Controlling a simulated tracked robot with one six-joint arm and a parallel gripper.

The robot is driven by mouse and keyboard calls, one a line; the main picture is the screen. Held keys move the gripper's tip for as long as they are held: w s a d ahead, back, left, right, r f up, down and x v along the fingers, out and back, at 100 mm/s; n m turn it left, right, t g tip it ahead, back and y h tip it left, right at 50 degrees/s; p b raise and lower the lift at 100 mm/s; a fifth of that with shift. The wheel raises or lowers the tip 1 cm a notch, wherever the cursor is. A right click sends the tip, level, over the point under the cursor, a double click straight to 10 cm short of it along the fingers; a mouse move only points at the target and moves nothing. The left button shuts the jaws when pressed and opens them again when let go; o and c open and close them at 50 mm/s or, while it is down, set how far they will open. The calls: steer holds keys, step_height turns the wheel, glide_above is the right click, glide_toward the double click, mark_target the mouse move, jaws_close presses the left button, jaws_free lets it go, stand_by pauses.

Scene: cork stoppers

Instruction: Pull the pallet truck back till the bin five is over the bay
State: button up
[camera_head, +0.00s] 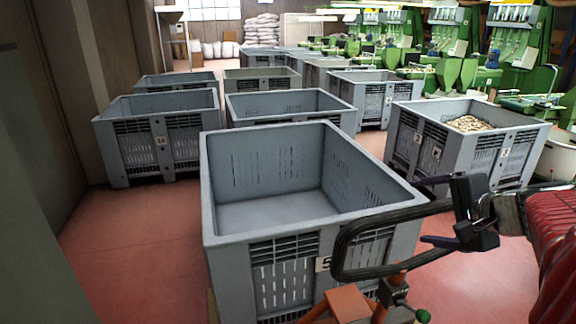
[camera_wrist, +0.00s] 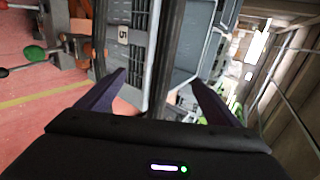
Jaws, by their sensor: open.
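Bin five (camera_head: 222,247) is a large, empty grey plastic bin with a "5" label on its near side, in the middle of the head view. Its label side also shows in the wrist view (camera_wrist: 112,60). The orange pallet truck (camera_head: 348,303) stands at its near end, with a black loop handle (camera_head: 343,243) reaching up to the right. My gripper (camera_head: 447,212) is open at the handle's right end. In the wrist view, the black handle bar (camera_wrist: 168,50) runs between the spread fingers (camera_wrist: 158,77). Contact is unclear. I cannot identify the bay.
Other grey bins stand behind bin five, including one (camera_head: 158,150) at left and one holding corks (camera_head: 430,155) at right. Green machines (camera_head: 465,60) line the back right. Red floor (camera_head: 135,235) is clear at left. A yellow floor line (camera_wrist: 40,97) shows in the wrist view.

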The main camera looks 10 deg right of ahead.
steer(key=shift+x, duration=0.9)
jaws_close()
stand_by(0.6)
